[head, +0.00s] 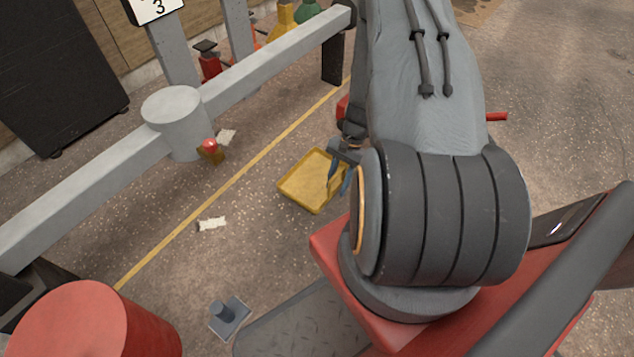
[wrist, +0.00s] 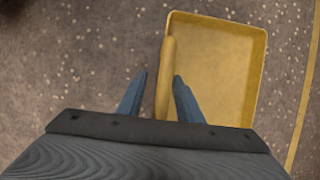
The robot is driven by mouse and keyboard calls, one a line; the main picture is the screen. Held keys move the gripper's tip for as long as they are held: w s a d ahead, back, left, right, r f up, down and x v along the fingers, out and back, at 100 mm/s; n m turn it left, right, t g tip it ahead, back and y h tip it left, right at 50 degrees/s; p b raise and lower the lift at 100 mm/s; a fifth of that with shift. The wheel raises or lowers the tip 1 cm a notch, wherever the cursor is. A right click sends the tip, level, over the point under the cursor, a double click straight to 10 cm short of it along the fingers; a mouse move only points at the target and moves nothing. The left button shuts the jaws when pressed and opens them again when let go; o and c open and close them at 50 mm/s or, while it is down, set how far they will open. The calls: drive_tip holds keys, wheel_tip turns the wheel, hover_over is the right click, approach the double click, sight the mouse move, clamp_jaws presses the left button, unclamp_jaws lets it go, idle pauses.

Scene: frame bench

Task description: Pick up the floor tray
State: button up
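The floor tray (head: 308,181) is a shallow yellow tray lying on the floor, right of the yellow floor line in the head view. It also shows in the wrist view (wrist: 222,75), with a raised handle bar (wrist: 166,80) along its left side. My gripper (wrist: 160,80) is open, with one blue-grey finger on each side of the handle bar. The right finger lies over the tray's inside and the left finger outside it. I cannot tell whether either finger touches the bar. In the head view my gripper (head: 339,178) is at the tray's right side, partly hidden by my arm.
A grey frame beam (head: 90,190) with a round hub (head: 178,118) runs across the left. A red cylinder (head: 90,325) stands at the lower left. White scraps (head: 212,224) and a grey block with a post (head: 228,314) lie on the floor. Floor around the tray is mostly clear.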

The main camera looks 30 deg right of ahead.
clamp_jaws()
idle(0.4)
